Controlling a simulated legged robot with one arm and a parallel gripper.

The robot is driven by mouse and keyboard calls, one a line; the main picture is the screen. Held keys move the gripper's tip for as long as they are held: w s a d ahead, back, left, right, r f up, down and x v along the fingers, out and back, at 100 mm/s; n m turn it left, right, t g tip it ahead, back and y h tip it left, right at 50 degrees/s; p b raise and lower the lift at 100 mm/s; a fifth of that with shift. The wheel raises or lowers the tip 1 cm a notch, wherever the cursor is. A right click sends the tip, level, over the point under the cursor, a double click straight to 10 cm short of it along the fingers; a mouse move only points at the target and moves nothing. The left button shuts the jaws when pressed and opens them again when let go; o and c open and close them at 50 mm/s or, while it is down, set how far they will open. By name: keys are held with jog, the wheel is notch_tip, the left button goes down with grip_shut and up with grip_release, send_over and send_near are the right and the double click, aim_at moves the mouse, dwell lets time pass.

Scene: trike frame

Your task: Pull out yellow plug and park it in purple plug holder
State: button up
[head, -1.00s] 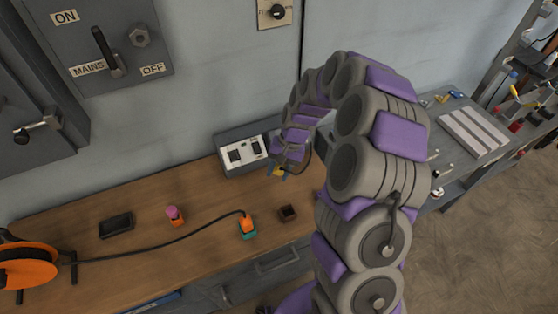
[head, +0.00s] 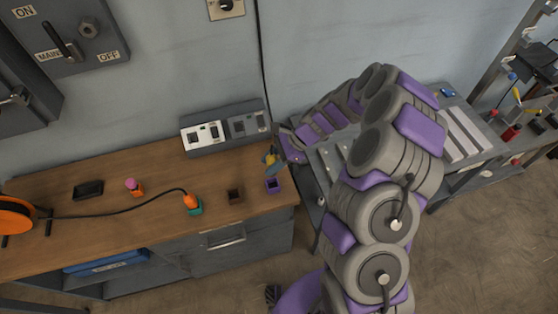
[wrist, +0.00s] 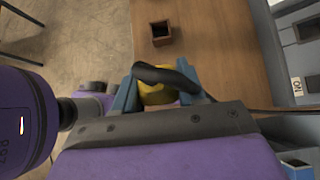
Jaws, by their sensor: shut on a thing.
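My gripper (head: 271,161) is shut on the yellow plug (head: 270,159) and holds it above the right end of the bench. In the wrist view the yellow plug (wrist: 157,95) sits between my two blue fingers, with a black cable end crossing over it. The purple plug holder (head: 272,186), a small open square box, stands at the bench's right edge, just below and in front of the plug in the head view. The plug appears apart from it. I cannot make out the purple holder in the wrist view.
A brown empty holder (head: 235,196) stands left of the purple one. An orange plug (head: 193,202) with a cable sits in a teal holder, and a pink plug (head: 132,184) in an orange one. The grey socket unit (head: 226,129) stands against the wall behind.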

jog(key=shift+d+f, duration=0.75)
jog(key=shift+f, duration=0.4)
jog(key=x, duration=0.2)
jog(key=w+b+x, duration=0.1)
jog(key=x, duration=0.1)
jog(key=shift+s+a+f, duration=0.15)
jog(key=shift+a+f, duration=0.1)
jog(key=shift+a, duration=0.15)
jog(key=shift+f, duration=0.15)
jog(key=shift+d, duration=1.6)
jog(key=shift+a, duration=0.2)
jog(key=shift+a+p, duration=0.55)
jog(key=shift+a, duration=0.1)
jog(key=shift+a+f, duration=0.4)
jog(key=shift+f, duration=0.15)
jog(key=shift+d, duration=0.1)
